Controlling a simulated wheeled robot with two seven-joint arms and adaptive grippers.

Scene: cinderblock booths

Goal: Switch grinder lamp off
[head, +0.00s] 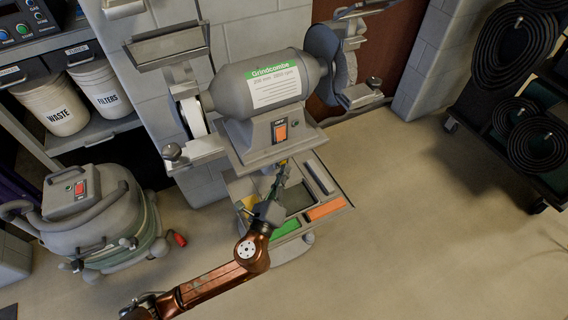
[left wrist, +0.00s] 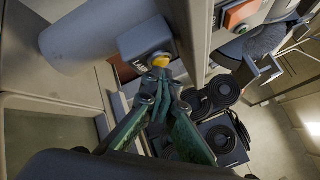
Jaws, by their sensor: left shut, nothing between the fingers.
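The bench grinder (head: 262,88) is grey with a green-topped label and stands on a pedestal, with an orange switch (head: 280,131) on its front. In the left wrist view a small grey box, marked with letters that look like "LAMP", carries a round yellow button (left wrist: 161,61). This button is hidden in the head view. My left gripper (head: 283,167) is shut and empty under the grinder's front, above the tray. In the left wrist view its fingertips (left wrist: 158,78) are right at the button's edge; I cannot tell whether they press it. My right gripper is not in view.
A tray (head: 343,184) with green and orange compartments juts out below the grinder. A grey vacuum (head: 92,212) stands at left, below the waste bucket (head: 52,104) and filters bucket (head: 101,87). A rack of black coils (head: 537,143) stands at right. The floor between is clear.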

